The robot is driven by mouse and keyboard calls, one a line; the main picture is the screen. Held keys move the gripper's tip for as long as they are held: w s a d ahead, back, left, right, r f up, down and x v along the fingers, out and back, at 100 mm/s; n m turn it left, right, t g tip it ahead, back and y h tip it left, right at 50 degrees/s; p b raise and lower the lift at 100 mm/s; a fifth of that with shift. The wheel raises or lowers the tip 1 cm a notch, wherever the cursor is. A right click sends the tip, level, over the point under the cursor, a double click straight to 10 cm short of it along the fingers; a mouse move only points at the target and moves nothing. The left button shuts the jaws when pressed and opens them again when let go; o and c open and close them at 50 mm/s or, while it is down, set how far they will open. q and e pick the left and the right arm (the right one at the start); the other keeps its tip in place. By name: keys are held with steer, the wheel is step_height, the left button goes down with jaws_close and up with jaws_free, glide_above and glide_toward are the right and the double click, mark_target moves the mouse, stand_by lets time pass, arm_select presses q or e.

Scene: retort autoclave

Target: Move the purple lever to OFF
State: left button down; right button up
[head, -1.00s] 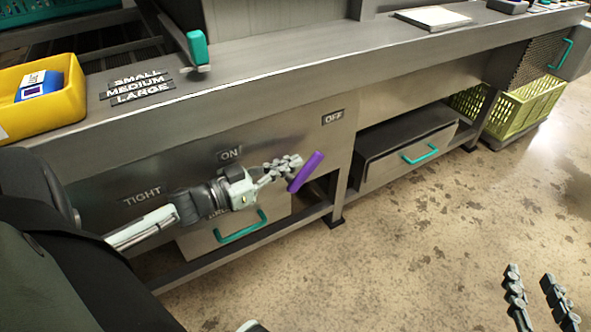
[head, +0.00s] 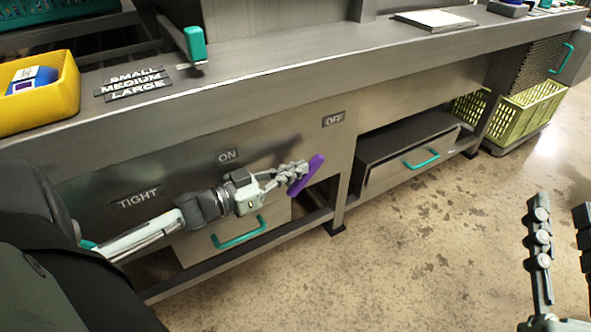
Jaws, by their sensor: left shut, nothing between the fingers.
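The purple lever (head: 307,175) is a short bar on the front panel of the steel bench, right of the ON label (head: 228,156) and below and left of the OFF label (head: 333,119). It slants, with its upper end to the right. My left gripper (head: 297,172) reaches in from the left, fingers shut and empty. Its fingertips are at the lever's left side; I cannot tell whether they touch it. The lever's mount is hidden. My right gripper (head: 562,235) is at the lower right, fingers apart and empty, far from the lever, over the floor.
A TIGHT label (head: 138,197) is on the panel at left. A drawer with a teal handle (head: 239,232) lies below my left gripper. Another drawer (head: 408,165) is right of the lever. A yellow bin (head: 62,98) stands on the bench top.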

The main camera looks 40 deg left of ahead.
arm_select(q)
steer(key=p, duration=0.2)
steer(key=shift+w+d+g+p, duration=0.15)
steer(key=shift+w+g+p, duration=0.15)
steer(key=shift+w+p, duration=0.05)
steer(key=shift+w+f+g+y+p, duration=0.1)
steer(key=shift+f+g+y+p, duration=0.2)
steer(key=shift+p, duration=0.65)
steer(key=shift+d, duration=0.1)
arm_select(e)
steer(key=s+d+f+g+h, duration=0.1)
steer(key=d+f+g+h, duration=0.2)
steer(key=f, duration=0.7)
steer(key=s+d+f+m+g+h, duration=0.1)
steer(key=d+f+g+h, duration=0.3)
steer(key=d+f+g, duration=0.4)
step_height(320, 180, down, 2)
steer(key=shift+s+d+f, duration=0.15)
steer(key=shift+s+d, duration=0.3)
steer(key=shift+s, duration=0.15)
arm_select(q)
steer(key=shift+f, duration=0.1)
